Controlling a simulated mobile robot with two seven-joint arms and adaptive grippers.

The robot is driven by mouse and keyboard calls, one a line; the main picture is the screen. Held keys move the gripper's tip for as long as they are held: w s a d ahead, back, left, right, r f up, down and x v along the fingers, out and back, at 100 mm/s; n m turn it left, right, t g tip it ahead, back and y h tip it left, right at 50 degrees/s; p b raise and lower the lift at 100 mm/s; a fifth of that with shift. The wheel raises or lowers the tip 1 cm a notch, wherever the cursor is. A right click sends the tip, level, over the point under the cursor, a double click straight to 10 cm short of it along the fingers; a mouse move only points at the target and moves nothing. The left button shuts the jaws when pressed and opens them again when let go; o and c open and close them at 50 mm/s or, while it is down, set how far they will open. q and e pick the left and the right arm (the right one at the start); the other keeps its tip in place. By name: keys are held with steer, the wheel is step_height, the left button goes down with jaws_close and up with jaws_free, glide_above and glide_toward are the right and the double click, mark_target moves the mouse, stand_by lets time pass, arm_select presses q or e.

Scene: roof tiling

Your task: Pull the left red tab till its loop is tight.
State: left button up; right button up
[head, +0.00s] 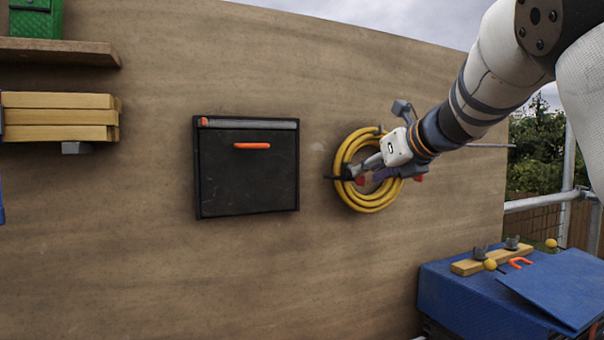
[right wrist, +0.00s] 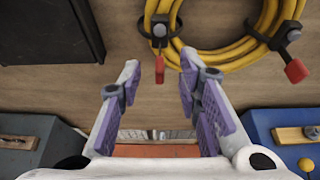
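A yellow hose coil (head: 352,200) hangs on the wooden wall and also shows in the right wrist view (right wrist: 215,55). Two black strap loops are around it, each with a red tab hanging below. The left red tab (right wrist: 160,79) hangs under the left loop (right wrist: 159,26); it also shows in the head view (head: 360,181). The right red tab (right wrist: 296,70) hangs under the right loop (right wrist: 286,34). My right gripper (right wrist: 160,85) is open, its purple-padded fingers apart. The left tab lies between the fingertips in that view; contact is not visible. My left gripper is not in view.
A black box (head: 247,180) with an orange handle is on the wall left of the coil. Stacked boards (head: 60,118) sit at far left. A blue bench (head: 470,295) with clamps stands at lower right. The wall below the coil is clear.

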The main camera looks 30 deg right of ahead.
steer(key=x, duration=0.4)
steer(key=shift+w, duration=0.2)
steer(key=shift+c, duration=0.6)
jaws_close()
steer(key=shift+s+a+f, duration=0.1)
steer(key=shift+s, duration=0.85)
steer(key=shift+s+a, duration=0.15)
steer(key=shift+s, duration=0.8)
steer(key=o, duration=0.6)
jaws_free()
